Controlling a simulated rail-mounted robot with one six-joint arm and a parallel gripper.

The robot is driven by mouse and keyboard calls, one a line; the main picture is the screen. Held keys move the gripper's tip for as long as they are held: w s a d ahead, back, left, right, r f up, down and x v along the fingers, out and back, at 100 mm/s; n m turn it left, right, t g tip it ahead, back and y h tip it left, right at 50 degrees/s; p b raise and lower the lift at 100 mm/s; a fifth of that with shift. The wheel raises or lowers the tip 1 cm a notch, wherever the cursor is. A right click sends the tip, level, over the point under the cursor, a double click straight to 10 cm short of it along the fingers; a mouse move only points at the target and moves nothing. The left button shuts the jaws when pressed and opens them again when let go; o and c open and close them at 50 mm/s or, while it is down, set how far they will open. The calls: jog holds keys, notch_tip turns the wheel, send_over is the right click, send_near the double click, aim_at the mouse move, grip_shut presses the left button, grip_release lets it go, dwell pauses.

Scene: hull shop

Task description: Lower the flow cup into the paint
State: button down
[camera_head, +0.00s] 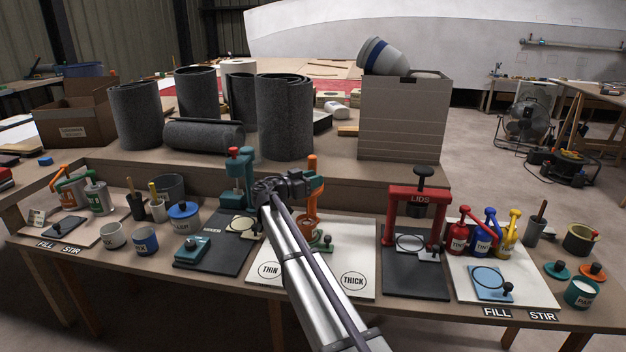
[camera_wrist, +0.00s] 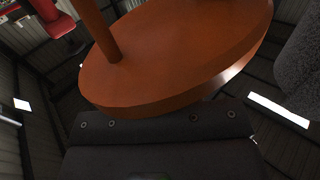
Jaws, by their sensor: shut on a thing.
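My gripper (camera_head: 300,186) is above the THIN and THICK board in the head view, beside an orange upright piece (camera_head: 312,166) that appears to be the flow cup's handle or stand. It is shut on this orange piece. In the wrist view a large orange disc with a post (camera_wrist: 180,50) fills the space close in front of my gripper's dark body; the fingertips are hidden. I cannot tell the cup's bowl from its stand. A small pot with white paint (camera_head: 582,290) stands at the far right, well apart from my gripper.
The white board (camera_head: 350,260) lies under my arm. A teal press (camera_head: 238,178) is close left, and a red LIDS press (camera_head: 417,200) stands to the right. Red, blue and yellow dispensers (camera_head: 484,235) are farther right. Dark rolls (camera_head: 285,115) stand behind.

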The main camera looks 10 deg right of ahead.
notch_tip(320, 180, down, 3)
jog(key=shift+r+b, duration=0.2)
jog(key=shift+b, duration=0.2)
jog(key=shift+s+r, duration=0.15)
jog(key=shift+r, duration=0.05)
jog(key=c, duration=0.9)
grip_release()
jog(key=shift+o, duration=0.2)
jog(key=shift+a, duration=0.1)
jog(key=v, duration=1)
jog(key=shift+a, duration=0.35)
